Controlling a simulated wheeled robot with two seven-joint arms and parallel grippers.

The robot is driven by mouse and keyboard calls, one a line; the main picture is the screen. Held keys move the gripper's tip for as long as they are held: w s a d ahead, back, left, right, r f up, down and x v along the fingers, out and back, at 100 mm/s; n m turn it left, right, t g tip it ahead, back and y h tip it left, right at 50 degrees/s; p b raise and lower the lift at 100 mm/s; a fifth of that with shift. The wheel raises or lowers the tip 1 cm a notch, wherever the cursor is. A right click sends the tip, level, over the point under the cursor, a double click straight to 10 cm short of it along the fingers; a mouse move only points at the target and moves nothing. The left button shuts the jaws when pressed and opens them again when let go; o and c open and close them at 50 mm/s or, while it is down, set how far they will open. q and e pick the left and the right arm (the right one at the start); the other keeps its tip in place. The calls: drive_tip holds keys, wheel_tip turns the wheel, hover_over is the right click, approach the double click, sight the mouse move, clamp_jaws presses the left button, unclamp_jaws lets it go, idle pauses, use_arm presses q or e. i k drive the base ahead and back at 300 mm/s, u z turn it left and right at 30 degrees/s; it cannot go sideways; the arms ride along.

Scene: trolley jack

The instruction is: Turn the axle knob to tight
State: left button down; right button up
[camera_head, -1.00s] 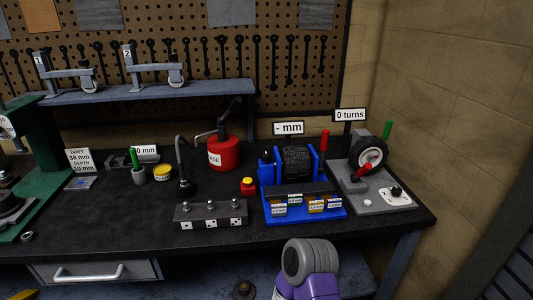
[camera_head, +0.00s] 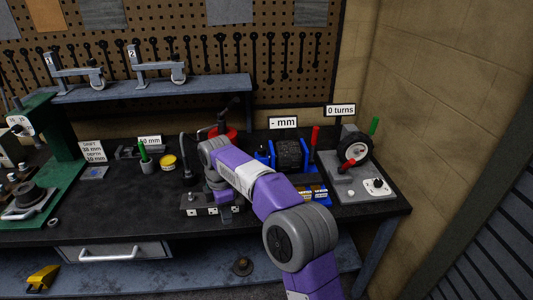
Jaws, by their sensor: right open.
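A small black knob (camera_head: 377,184) sits on a pale plate at the right end of the bench, on the grey wheel rig (camera_head: 350,196). It looks most like the axle knob, but its marks are too small to read. The rig carries a wheel (camera_head: 355,148), a red handle (camera_head: 346,167) and a sign (camera_head: 340,110) reading "0 turns". My right gripper (camera_head: 226,211) points down by the grey block with dice-like marks (camera_head: 197,211), well left of the knob. It is open; its fingertips are small and partly hidden by my arm. My left gripper is out of view.
The blue press (camera_head: 318,160), with a "- mm" sign (camera_head: 284,123), stands between my right gripper and the wheel rig. My forearm partly covers it. A red can (camera_head: 230,134) is behind my arm. A green frame (camera_head: 62,160) stands at left.

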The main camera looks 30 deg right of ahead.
sight(262, 151)
drive_tip(key=k, duration=1.45)
drive_tip(key=z, duration=1.25)
drive_tip(key=i, duration=2.55)
drive_tip(key=u, duration=1.8)
drive_tip(key=i, duration=0.5)
drive_tip(key=z, duration=0.1)
